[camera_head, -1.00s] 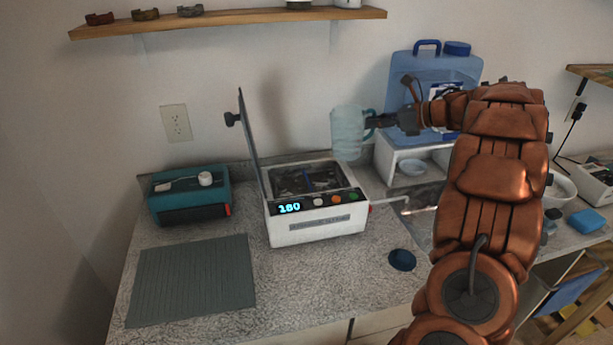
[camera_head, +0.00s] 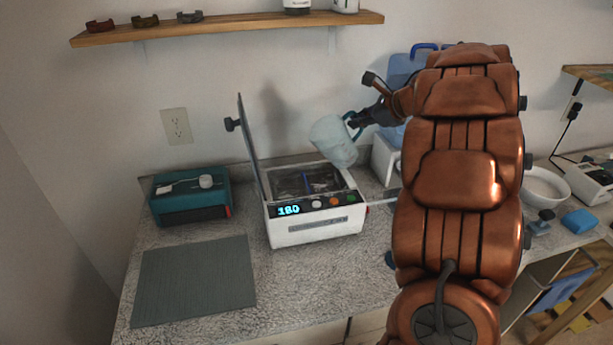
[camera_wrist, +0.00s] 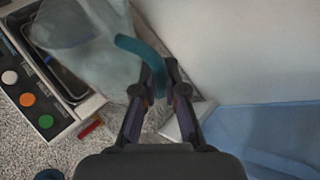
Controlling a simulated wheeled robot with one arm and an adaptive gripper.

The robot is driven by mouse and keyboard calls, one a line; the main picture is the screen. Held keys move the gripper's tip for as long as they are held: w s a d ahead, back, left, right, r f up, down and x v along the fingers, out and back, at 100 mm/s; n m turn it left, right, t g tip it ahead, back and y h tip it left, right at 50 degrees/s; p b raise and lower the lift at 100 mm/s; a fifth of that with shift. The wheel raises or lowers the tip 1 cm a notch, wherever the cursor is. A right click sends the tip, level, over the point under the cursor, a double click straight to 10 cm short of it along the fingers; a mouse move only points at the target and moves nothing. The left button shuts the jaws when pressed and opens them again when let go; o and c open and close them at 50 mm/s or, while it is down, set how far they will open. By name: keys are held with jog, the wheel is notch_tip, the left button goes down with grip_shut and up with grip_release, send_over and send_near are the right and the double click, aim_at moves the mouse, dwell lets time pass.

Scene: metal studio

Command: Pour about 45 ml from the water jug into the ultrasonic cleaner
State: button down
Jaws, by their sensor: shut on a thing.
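The water jug (camera_head: 333,140) is pale, translucent blue with a teal handle (camera_wrist: 140,52). My gripper (camera_head: 358,121) is shut on the handle; the wrist view also shows my gripper (camera_wrist: 160,92) at it. The jug is tilted, its top leaning left, above the back right of the ultrasonic cleaner. The ultrasonic cleaner (camera_head: 318,229) is a white box with its dark lid (camera_head: 252,145) standing open on the left and a display reading 180. Its open tank (camera_wrist: 32,38) is partly hidden behind the jug in the wrist view. I cannot make out any water stream or the water level.
A teal box (camera_head: 190,197) with a white knob stands left of the cleaner. A grey ribbed mat (camera_head: 195,280) lies in front of it. A wooden shelf (camera_head: 230,24) runs above.

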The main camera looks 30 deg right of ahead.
aim_at(344, 119)
jog(key=shift+a+r+n+h, duration=0.15)
jog(key=shift+a+h, duration=0.05)
jog(key=shift+a, duration=0.3)
jog(key=shift+a+r+n+h, duration=0.15)
jog(key=shift+a+h, duration=0.05)
jog(key=shift+a, duration=0.25)
jog(key=shift+a+r+n+h+p, duration=0.3)
jog(key=shift+a+n+h, duration=0.1)
jog(key=shift+a+h, duration=0.35)
jog(key=shift+f+h+b, duration=0.25)
jog(key=shift+f+b, duration=0.05)
jog(key=shift+b, duration=0.5)
jog(key=b, duration=0.2)
jog(key=a+n+h+b, duration=0.1)
jog(key=b, duration=0.1)
jog(key=shift+a+r, duration=0.2)
jog(key=shift+r, duration=0.05)
jog(key=a+h+b, duration=0.1)
jog(key=b, duration=0.2)
jog(key=shift+f+n, duration=0.1)
jog(key=shift+n, duration=0.3)
jog(key=shift+a+r+h, duration=0.1)
jog(key=shift+r+h, duration=0.2)
jog(key=shift+r, duration=0.1)
jog(key=shift+a+b, duration=0.25)
jog(key=shift+b, duration=0.1)
jog(key=shift+w+a+n+h+b, duration=0.1)
jog(key=shift+a+n+h+b, duration=0.15)
jog(key=shift+b, duration=0.2)
